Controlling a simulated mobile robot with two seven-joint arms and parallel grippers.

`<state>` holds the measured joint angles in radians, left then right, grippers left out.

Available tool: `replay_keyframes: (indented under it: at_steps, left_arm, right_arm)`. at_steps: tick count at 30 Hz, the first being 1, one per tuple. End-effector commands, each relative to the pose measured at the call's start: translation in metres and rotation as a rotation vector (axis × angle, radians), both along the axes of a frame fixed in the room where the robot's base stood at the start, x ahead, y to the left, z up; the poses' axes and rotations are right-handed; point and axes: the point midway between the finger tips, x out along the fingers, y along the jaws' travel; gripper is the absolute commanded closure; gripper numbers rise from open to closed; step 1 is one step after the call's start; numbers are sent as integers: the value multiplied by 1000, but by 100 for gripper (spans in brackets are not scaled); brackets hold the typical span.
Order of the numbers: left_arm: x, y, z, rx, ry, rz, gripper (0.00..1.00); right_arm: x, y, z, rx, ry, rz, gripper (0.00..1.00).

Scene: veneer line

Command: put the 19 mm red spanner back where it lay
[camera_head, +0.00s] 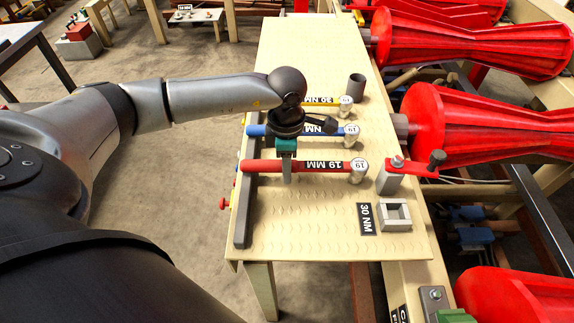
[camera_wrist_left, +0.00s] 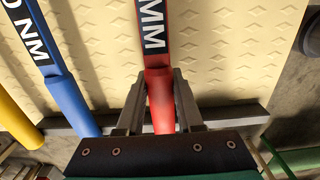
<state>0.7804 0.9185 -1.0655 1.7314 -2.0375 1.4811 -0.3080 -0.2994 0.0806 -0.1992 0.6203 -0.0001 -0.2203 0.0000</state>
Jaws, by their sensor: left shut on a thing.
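The red spanner (camera_head: 262,167) is marked 19 MM and has a pale round head marked 19 at its right end. It lies across the cream bench top (camera_head: 300,225), its handle end over the grey bar (camera_head: 243,205) at the left edge. My left gripper (camera_head: 287,177) points down and is shut on the handle. In the left wrist view the red handle (camera_wrist_left: 160,95) runs between the two fingers. I cannot tell whether the spanner touches the bench. My right gripper is not in view.
A blue spanner (camera_head: 255,131) and a yellow one (camera_head: 325,100) lie beyond, roughly parallel. A grey cup (camera_head: 357,87) stands at the back. A grey block (camera_head: 389,181) and a square socket (camera_head: 394,215) by a 30 NM label are at the right. The front bench is clear.

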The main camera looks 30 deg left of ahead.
Motion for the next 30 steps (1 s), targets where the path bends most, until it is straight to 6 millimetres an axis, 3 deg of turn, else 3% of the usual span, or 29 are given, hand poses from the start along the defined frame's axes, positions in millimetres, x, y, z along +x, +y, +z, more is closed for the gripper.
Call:
replay_keyframes:
  at_steps: [12, 13, 15, 21, 30]
  left_arm:
    - [1, 0, -3, -1, -3, 0, 100]
    - [1, 0, -3, -1, -3, 0, 61]
    - [1, 0, -3, -1, -2, 0, 53]
    - [0, 0, -3, 0, -1, 0, 31]
    - [-1, 0, -4, 1, 2, 0, 30]
  right_arm:
    - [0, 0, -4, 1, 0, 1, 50]
    - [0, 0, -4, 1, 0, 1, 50]
    - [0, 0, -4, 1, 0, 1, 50]
    - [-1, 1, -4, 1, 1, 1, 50]
    - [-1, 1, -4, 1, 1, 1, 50]
